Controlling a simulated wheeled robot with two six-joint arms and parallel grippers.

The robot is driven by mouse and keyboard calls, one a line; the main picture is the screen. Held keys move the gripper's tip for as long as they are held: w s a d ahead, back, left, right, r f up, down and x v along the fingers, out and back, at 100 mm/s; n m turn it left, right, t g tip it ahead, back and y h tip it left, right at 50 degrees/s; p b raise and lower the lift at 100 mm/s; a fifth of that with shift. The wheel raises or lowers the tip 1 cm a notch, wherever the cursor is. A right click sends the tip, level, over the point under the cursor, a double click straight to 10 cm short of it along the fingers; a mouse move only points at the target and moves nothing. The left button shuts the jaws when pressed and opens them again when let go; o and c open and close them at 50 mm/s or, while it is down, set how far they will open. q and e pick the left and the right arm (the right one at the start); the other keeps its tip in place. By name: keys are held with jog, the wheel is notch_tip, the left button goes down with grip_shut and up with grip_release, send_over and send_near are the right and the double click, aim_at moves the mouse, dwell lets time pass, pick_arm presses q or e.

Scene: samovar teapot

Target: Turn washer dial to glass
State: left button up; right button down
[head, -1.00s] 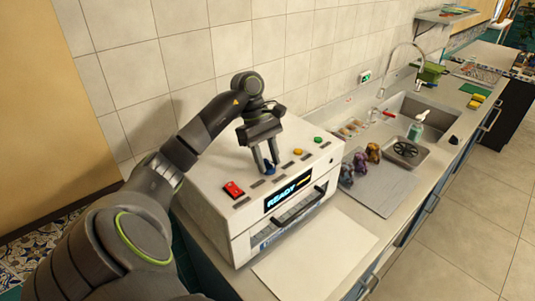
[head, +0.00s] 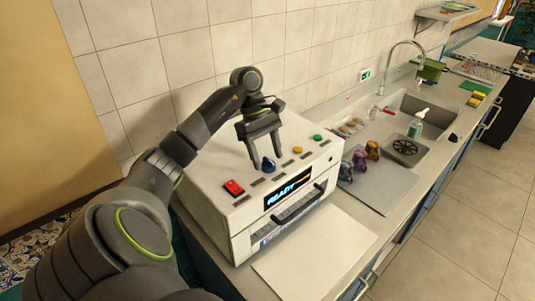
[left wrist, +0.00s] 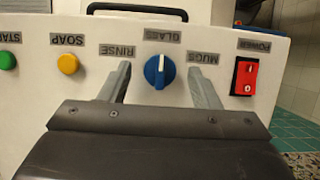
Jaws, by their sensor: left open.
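The white washer (head: 215,205) stands on the counter with its dials and buttons on the sloping top. Its blue dial (head: 267,165) also shows in the left wrist view (left wrist: 159,74), where labels appear upside down. The dial's white mark points toward the GLASS label (left wrist: 165,37), between RINSE (left wrist: 117,51) and MUGS (left wrist: 203,57). My left gripper (head: 268,161) is open, its fingers on either side of the dial with visible gaps in the left wrist view (left wrist: 159,70). My right gripper is not in view.
A red power switch (head: 233,187) and yellow (head: 298,150) and green (head: 317,138) buttons flank the dial. The washer's screen (head: 288,189) reads READY. Small figurines (head: 359,162) and a sink (head: 430,112) are to the right. A tiled wall is behind.

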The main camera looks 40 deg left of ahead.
pick_arm(q)
jog(key=p+v, duration=0.9)
jog(key=v, duration=0.2)
jog(key=shift+r, duration=0.1)
jog(key=shift+d, duration=0.1)
dwell(0.4)
